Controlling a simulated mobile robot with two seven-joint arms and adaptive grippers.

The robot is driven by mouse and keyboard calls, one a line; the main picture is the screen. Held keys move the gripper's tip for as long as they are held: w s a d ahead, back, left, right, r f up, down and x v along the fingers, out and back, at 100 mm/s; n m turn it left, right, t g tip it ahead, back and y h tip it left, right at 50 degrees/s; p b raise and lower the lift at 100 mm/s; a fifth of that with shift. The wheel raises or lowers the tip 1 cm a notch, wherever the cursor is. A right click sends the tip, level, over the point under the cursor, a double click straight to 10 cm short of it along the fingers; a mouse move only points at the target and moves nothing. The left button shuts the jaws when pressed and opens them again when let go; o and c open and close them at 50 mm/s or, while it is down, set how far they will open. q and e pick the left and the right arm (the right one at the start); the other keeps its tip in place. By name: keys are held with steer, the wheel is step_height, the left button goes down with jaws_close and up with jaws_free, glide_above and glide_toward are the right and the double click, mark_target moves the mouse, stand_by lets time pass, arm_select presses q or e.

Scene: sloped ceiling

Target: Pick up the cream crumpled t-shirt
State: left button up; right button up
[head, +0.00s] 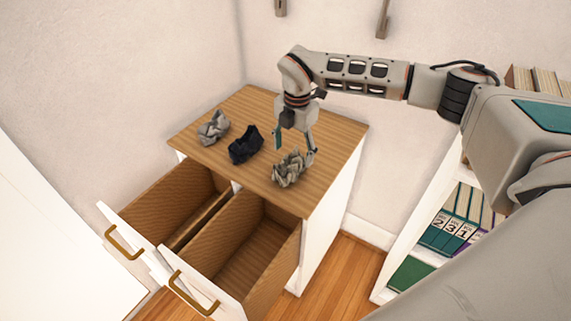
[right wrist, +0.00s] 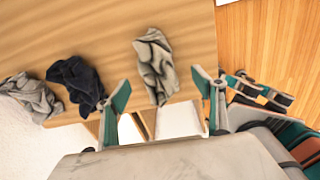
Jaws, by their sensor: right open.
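The cream crumpled t-shirt (head: 289,169) lies bunched on the wooden top of the dresser, near its front right edge. In the right wrist view the cream crumpled t-shirt (right wrist: 156,62) lies just beyond and between the fingertips. My right gripper (head: 295,146) points down right over the shirt, its fingers spread and empty. In the right wrist view my right gripper (right wrist: 161,86) shows teal pads wide apart. Whether a finger touches the cloth I cannot tell. My left gripper is not in view.
A dark crumpled cloth (head: 245,145) and a grey crumpled cloth (head: 213,127) lie to the left on the dresser top (head: 250,105). Two drawers stand open at the front, the right one (head: 258,245) empty. A shelf with binders (head: 455,215) stands at right.

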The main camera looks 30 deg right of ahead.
mark_target(290, 167)
steer(key=f, duration=0.6)
steer(key=shift+w+a+f+b, duration=0.15)
steer(key=shift+a+f+b, duration=0.15)
steer(key=shift+f, duration=0.1)
steer(key=shift+r, duration=0.1)
steer(key=c, duration=1.3)
